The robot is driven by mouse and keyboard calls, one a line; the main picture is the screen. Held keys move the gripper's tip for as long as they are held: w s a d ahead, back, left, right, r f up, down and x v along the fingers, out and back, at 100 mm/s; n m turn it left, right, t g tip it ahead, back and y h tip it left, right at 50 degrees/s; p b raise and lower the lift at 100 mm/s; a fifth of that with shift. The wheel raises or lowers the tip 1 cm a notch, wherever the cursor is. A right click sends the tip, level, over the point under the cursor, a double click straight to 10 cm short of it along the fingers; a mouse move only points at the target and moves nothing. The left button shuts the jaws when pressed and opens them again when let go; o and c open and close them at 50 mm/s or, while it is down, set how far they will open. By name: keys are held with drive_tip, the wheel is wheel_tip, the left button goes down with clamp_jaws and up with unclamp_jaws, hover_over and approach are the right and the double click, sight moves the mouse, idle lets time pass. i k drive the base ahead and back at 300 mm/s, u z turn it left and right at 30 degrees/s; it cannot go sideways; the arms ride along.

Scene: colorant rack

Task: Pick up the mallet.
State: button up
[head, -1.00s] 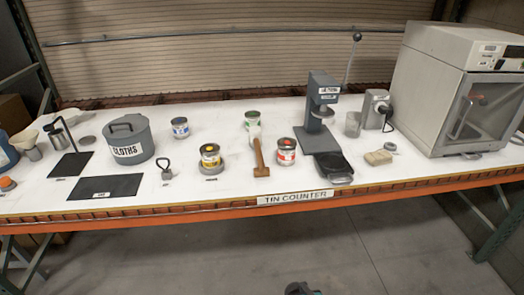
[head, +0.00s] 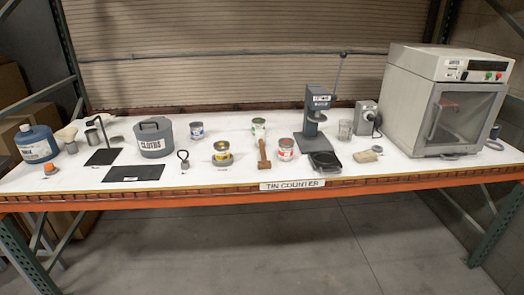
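My gripper is not in view.
The counter's orange front beam (head: 150,202) carries a "TIN COUNTER" sign (head: 292,185). A grey press (head: 314,115) with a tall lever stands right of the mallet. A large oven-like cabinet (head: 440,100) fills the right end. A cloths bin (head: 154,139) stands left. The floor in front is clear.

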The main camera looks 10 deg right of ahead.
sight(260, 133)
drive_tip(key=z, duration=0.25)
drive_tip(key=k, duration=0.45)
drive_tip(key=u, duration=1.25)
drive_tip(key=i, duration=1.1)
drive_tip(key=u, duration=0.05)
